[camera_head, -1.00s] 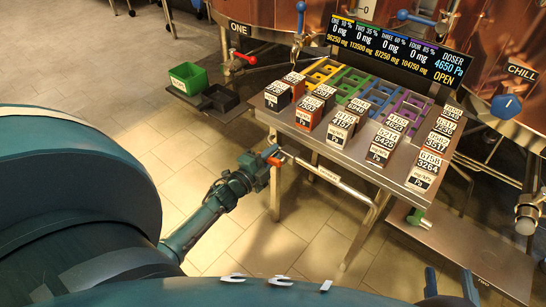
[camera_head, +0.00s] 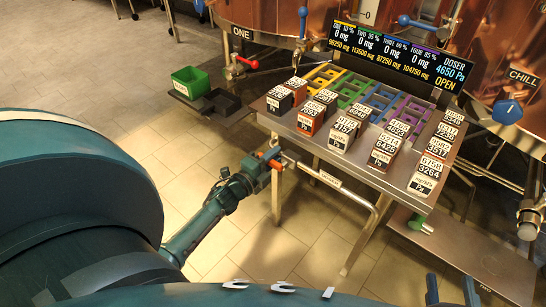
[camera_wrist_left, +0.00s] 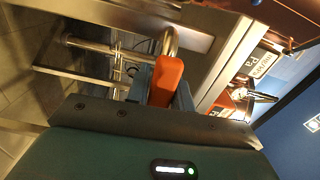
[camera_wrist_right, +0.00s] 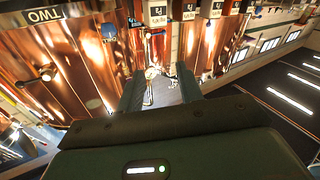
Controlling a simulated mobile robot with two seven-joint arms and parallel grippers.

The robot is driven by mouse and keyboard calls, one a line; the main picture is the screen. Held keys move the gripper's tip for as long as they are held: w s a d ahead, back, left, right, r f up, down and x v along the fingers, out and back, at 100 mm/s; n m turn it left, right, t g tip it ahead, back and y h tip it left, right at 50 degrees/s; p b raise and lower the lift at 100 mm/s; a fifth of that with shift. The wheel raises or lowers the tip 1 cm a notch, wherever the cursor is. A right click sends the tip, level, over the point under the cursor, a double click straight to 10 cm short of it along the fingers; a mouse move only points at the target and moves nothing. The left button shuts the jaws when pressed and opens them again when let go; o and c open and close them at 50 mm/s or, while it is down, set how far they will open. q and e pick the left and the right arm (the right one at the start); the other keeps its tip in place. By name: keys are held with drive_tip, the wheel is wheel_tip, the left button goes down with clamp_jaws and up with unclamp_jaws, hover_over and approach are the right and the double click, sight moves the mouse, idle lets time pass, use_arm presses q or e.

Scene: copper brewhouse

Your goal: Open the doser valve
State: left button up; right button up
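The doser valve's orange handle (camera_head: 270,159) sits on the steel pipe at the front left of the doser table (camera_head: 300,140). My left gripper (camera_head: 262,165) is at this handle. In the left wrist view the orange handle (camera_wrist_left: 168,82) lies between the two fingers; whether they press on it or stand slightly apart is unclear. The doser display (camera_head: 398,55) reads 4650 Pa and OPEN. My right gripper (camera_head: 452,290) is low at the right; in the right wrist view its fingers (camera_wrist_right: 160,90) are apart with nothing between them.
Several labelled blocks (camera_head: 340,135) stand on the table among coloured frames (camera_head: 352,90). A green bin (camera_head: 190,80) and a black bin (camera_head: 222,100) sit on a side shelf at left. Copper tanks (camera_head: 500,50) stand behind. The tiled floor at left is clear.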

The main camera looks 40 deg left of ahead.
use_arm(q)
drive_tip(key=o, duration=0.4)
drive_tip(key=shift+c, duration=0.2)
drive_tip(key=shift+s, duration=0.5)
drive_tip(key=s+a+p, duration=0.1)
drive_tip(key=s+p, duration=0.1)
drive_tip(key=s, duration=1)
drive_tip(key=shift+p, duration=0.35)
use_arm(e)
drive_tip(key=shift+d+f+m+g+h, duration=0.1)
drive_tip(key=shift+d+m+g+h, duration=0.45)
drive_tip(key=shift+g+h, duration=0.25)
